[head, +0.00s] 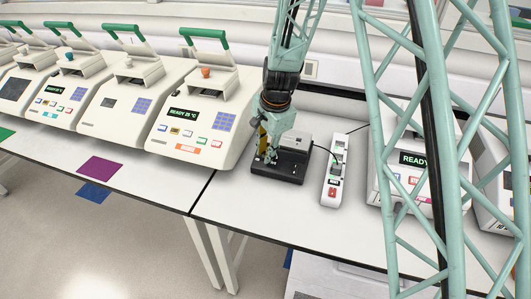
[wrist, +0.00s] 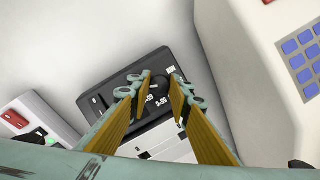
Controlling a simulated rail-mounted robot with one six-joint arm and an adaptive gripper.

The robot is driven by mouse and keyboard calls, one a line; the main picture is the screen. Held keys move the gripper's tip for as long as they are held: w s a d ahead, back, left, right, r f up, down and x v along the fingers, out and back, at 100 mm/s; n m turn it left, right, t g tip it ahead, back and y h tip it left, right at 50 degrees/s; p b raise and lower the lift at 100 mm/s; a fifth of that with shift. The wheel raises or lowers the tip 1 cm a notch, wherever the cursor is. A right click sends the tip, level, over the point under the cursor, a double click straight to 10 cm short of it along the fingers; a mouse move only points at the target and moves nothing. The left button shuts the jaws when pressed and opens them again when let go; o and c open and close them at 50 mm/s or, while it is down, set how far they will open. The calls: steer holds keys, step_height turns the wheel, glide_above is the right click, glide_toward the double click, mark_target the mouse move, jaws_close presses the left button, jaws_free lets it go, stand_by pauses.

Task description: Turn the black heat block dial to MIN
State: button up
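The black heat block (head: 277,173) stands on the white bench in the head view, with a light grey block on its back part. Its black front panel also shows in the wrist view (wrist: 125,82), with white markings. The round black dial (wrist: 159,87) is on that panel. My gripper (head: 268,157) points down over the heat block's front. In the wrist view my gripper (wrist: 161,82) has its two yellow-lined fingers apart, one on each side of the dial. I cannot tell whether they touch it. The dial's pointer and its setting are too small to read.
A white power strip (head: 335,180) with a red switch lies right of the heat block, a cable between them. A thermal cycler (head: 205,115) with a green handle stands close on the left, and another (head: 411,180) on the right. Bare bench lies in front.

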steer(key=shift+c, duration=1.4)
